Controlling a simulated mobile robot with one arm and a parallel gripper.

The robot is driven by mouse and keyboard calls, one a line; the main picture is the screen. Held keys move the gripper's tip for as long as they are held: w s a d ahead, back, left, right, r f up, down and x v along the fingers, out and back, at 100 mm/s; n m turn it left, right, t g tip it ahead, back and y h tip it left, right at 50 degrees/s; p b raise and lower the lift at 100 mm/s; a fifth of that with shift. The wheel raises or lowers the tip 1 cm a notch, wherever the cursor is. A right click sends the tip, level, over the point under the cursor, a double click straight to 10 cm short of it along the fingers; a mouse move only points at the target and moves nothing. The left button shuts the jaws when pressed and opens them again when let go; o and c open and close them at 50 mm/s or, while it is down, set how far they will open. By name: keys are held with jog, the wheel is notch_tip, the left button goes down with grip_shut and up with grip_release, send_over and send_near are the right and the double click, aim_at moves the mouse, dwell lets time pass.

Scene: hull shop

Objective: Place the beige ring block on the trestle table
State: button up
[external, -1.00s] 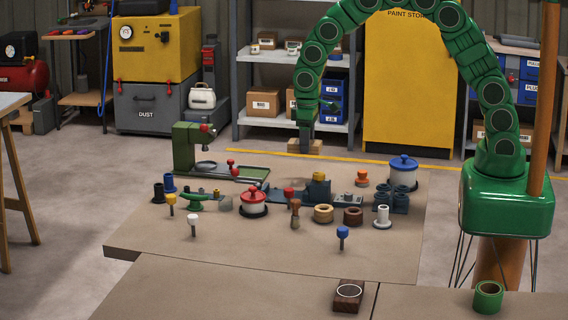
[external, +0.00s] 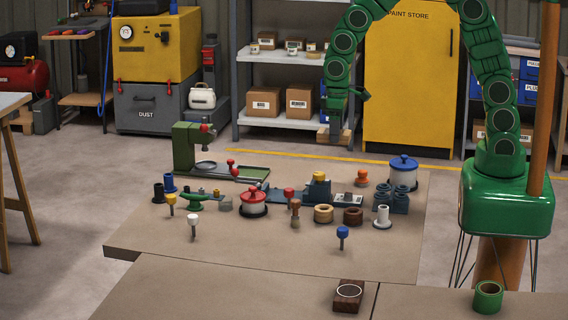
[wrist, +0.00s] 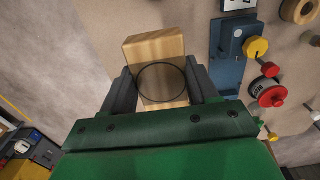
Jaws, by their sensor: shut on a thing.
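The beige ring block (wrist: 155,48) is a light wooden block with a thin dark ring on its face. My gripper (wrist: 158,72) is shut on it, one finger on each side. In the external view, the block (external: 325,137) hangs from my gripper (external: 335,125) above and behind the far edge of the middle bench, in front of the shelf. A table with wooden trestle legs (external: 12,102) stands at the left edge, partly cut off by the frame. Its top is pale, and the part in view is bare.
The middle bench (external: 290,250) holds many small parts, including a red-lidded pot (external: 254,203) and a green press (external: 187,150). Floor between the trestle table and middle bench is clear.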

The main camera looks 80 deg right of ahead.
jog(key=w+f, duration=0.3)
jog(key=w, duration=0.6)
jog(key=s+a+r+n, duration=0.2)
jog(key=s, duration=0.9)
jog(key=s+a+r+n, duration=0.1)
jog(key=s+n, duration=0.1)
jog(key=s, duration=0.8)
jog(key=shift+n, duration=0.3)
jog(key=w+f, duration=0.3)
jog(key=w, duration=0.1)
jog(key=w+f, duration=0.3)
jog(key=w, duration=0.1)
jog(key=w+a+f, duration=0.1)
jog(key=w+f, duration=0.1)
jog(key=w, duration=0.3)
jog(key=shift+f, duration=0.4)
jog(key=shift+w+f, duration=0.25)
jog(key=shift+f, duration=1.65)
jog(key=shift+f, duration=0.1)
jog(key=o, duration=1.1)
